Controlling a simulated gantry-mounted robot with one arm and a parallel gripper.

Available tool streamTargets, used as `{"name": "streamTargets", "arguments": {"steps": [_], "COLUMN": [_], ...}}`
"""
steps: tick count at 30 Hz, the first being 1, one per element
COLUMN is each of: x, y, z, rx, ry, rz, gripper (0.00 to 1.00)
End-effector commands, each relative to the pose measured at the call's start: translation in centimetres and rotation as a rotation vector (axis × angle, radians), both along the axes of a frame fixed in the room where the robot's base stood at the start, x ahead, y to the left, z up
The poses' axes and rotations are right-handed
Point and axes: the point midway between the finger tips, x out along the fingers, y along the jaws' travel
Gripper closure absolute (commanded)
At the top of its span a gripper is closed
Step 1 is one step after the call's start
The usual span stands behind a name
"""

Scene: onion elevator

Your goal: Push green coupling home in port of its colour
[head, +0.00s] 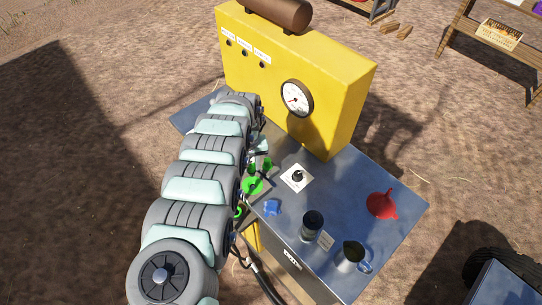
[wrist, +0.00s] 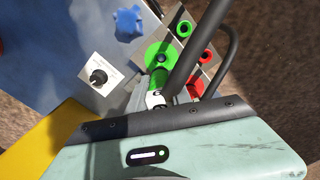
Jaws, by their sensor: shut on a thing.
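The green coupling (wrist: 158,80) is in the middle of the wrist view. My gripper (wrist: 156,98) is shut on it. Its tip points at a broad green disc (wrist: 159,56) at the table's edge, which also shows in the head view (head: 252,187). The coupling and disc overlap in the picture, and I cannot tell whether the coupling is seated. A smaller green ring (wrist: 184,29) and a red ring (wrist: 207,56) sit on the plate beside it. In the head view my arm hides much of the gripper.
A black hose (wrist: 231,50) loops close to the coupling. The yellow gauge box (head: 334,100) rises behind. A red funnel (head: 383,204), dark jar (head: 312,223) and jug (head: 350,255) stand right.

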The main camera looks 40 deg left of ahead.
Motion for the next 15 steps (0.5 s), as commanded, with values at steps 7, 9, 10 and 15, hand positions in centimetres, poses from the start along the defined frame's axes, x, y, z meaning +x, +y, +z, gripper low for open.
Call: {"name": "streamTargets", "arguments": {"steps": [7, 9, 10, 15], "x": [-0.4, -0.4, -0.4, -0.4], "y": [0.3, 0.3, 0.3, 0.1], "z": [-1.0, -1.5, -1.8, -3.5], "rx": [-0.001, -0.002, -0.002, -0.004], "ry": [0.001, 0.001, 0.001, 0.003], "rz": [0.009, 0.009, 0.009, 0.008], "gripper": [1.0, 1.0, 1.0, 1.0]}}
